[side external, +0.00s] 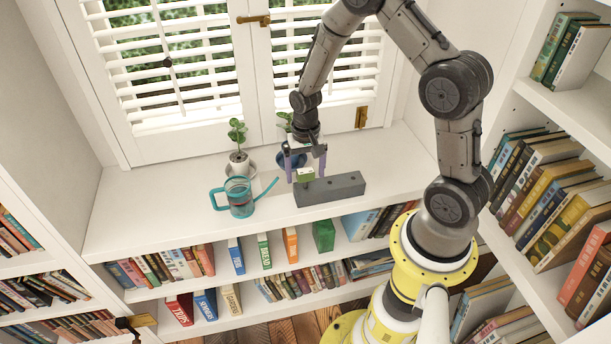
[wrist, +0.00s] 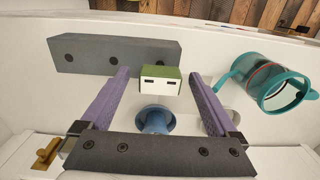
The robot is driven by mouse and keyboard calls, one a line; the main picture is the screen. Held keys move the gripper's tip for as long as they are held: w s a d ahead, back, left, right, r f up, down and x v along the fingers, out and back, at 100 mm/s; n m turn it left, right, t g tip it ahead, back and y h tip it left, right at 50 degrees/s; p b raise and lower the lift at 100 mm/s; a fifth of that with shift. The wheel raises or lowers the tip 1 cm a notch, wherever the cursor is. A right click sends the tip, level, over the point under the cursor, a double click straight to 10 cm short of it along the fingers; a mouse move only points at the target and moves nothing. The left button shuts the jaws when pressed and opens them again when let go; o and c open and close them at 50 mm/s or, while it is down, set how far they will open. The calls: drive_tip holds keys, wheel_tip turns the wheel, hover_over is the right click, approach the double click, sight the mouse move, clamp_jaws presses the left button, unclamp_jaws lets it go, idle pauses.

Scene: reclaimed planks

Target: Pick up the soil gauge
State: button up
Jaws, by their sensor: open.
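In the wrist view the box shows between the two fingertips (wrist: 159,76), closer to the left one, with a visible gap on the right. I cannot tell whether the fingertips are level with it.
A long grey block (side external: 335,189) lies close beside the gauge. A teal watering can (side external: 239,197) stands to the left, its spout toward the gripper. A white potted plant (side external: 238,160) and a blue pot (side external: 291,158) stand behind, near the shutters. The shelf top's left end is clear.

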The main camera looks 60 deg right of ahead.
drive_tip(key=c, duration=1.5)
drive_tip(key=shift+o, duration=0.2)
drive_tip(key=shift+r, duration=0.1)
wheel_tip(320, 180, up, 16)
idle(0.5)
